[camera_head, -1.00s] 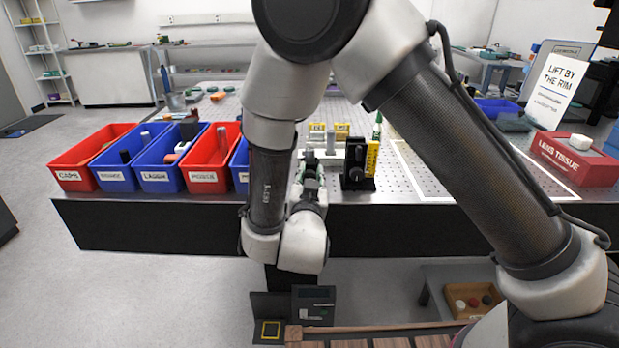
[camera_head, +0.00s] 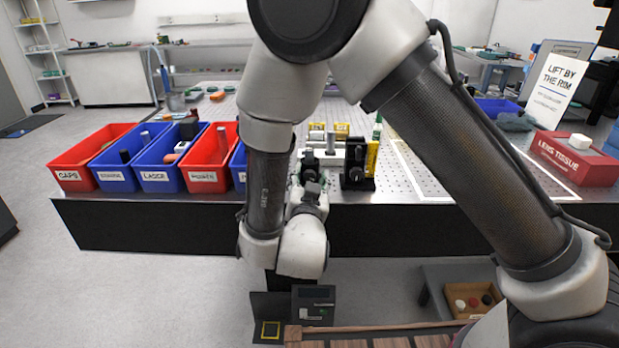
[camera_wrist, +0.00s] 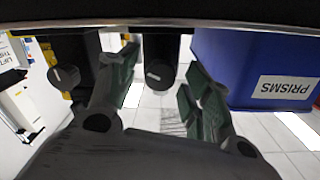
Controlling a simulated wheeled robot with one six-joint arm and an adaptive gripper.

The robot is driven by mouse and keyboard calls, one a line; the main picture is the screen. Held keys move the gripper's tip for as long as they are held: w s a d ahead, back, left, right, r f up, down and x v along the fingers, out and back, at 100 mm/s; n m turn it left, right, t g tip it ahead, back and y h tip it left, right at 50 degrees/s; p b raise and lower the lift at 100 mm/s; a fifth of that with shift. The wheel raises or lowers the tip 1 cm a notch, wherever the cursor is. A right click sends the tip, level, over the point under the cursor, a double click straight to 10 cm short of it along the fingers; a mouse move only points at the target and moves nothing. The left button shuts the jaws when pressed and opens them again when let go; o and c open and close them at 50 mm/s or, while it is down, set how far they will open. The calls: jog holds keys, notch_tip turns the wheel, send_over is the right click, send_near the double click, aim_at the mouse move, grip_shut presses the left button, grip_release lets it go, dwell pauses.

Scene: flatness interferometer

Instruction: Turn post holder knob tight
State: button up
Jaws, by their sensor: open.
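In the wrist view, a round black knob (camera_wrist: 159,74) with a white line sits on the front of a dark post holder (camera_wrist: 160,46). My gripper (camera_wrist: 163,66) is open, with one green-black finger on each side of this knob. A gap shows between the knob and each finger. In the head view, my gripper (camera_head: 309,165) is at the table's front edge, and my arm and gripper hide most of this holder and knob. A second black holder (camera_head: 355,155) with its own knob (camera_head: 355,174) stands to the right; that knob also shows at the left in the wrist view (camera_wrist: 64,77).
Red and blue bins (camera_head: 205,181) line the table's front edge left of my gripper; the blue PRISMS bin (camera_wrist: 225,80) is close to one finger. The perforated table top (camera_head: 420,185) is open on the right, before a red lens tissue box (camera_head: 575,160).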

jog(key=s, duration=1.1)
jog(key=shift+a, duration=0.35)
jog(key=shift+r, duration=0.1)
jog(key=w+n, duration=0.1)
jog(key=w, duration=0.3)
jog(key=w+n, duration=0.1)
jog(key=w, duration=0.3)
jog(key=w+n, duration=0.1)
jog(key=w, duration=0.3)
jog(key=shift+d+n, duration=0.3)
jog(key=shift+d, duration=0.05)
